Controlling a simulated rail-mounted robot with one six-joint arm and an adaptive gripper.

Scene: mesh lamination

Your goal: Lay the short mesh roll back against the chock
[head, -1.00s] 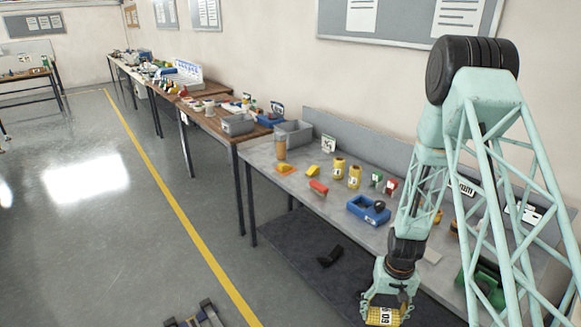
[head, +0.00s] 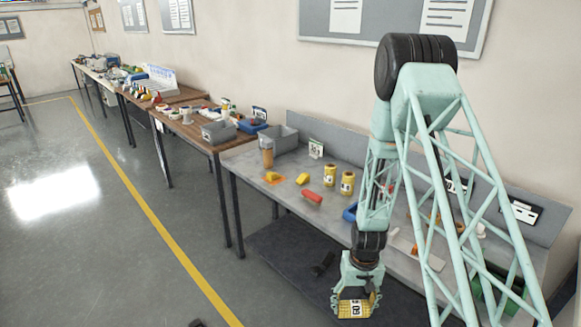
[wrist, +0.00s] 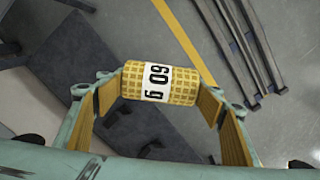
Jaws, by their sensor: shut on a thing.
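My gripper (head: 356,299) is shut on a yellow mesh roll (head: 352,310) with a white, black-numbered label, held in front of the bench's near edge. In the wrist view the roll (wrist: 160,83) lies crosswise between the yellow-padded fingers, over the floor area. Two yellow rolls with white labels stand upright on the grey bench, one at left (head: 330,175) and one at right (head: 347,182). Left of them lie a yellow wedge-like block (head: 303,179) and a yellow piece (head: 272,177) on an orange patch. I cannot tell which piece is the chock.
A red object (head: 312,196) lies near the front of the grey bench (head: 285,190). A blue tray (head: 350,212) is mostly hidden behind my arm. A grey bin (head: 279,138) stands at the bench's back left.

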